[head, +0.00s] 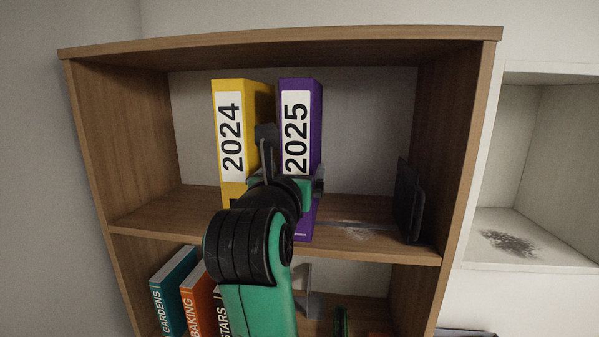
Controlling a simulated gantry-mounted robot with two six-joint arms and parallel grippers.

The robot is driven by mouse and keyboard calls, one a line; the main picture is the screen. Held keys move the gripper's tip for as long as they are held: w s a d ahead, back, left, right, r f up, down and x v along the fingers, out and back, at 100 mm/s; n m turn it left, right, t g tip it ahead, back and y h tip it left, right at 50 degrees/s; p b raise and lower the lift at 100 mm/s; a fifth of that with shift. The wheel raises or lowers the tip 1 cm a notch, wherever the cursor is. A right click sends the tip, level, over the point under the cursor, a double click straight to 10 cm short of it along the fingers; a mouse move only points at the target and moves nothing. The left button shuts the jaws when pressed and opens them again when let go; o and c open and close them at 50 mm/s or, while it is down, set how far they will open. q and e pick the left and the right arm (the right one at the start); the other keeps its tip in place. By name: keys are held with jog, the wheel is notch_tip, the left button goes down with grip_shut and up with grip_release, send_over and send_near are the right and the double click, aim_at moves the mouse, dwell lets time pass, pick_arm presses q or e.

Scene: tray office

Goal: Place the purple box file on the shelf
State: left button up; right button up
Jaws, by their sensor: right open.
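The purple box file (315,128), labelled 2025, stands upright on the upper shelf (345,237) of the wooden bookcase. A yellow box file (228,88), labelled 2024, stands to its left with a gap between them. My right gripper (293,163) is open in front of the purple file. One finger is in the gap at the file's left side and the other is by its lower right side. I cannot tell whether either finger touches it. The gripper and wrist hide the lower part of the purple file. My left gripper is not in view.
A dark bookend (406,203) stands near the right wall of the upper shelf, with free room between it and the purple file. Books labelled GARDENS (172,290) and BAKING (197,305) stand on the shelf below. A white shelf unit (545,240) is at the right.

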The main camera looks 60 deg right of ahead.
jog(key=v, duration=0.3)
jog(key=shift+s+a, duration=0.1)
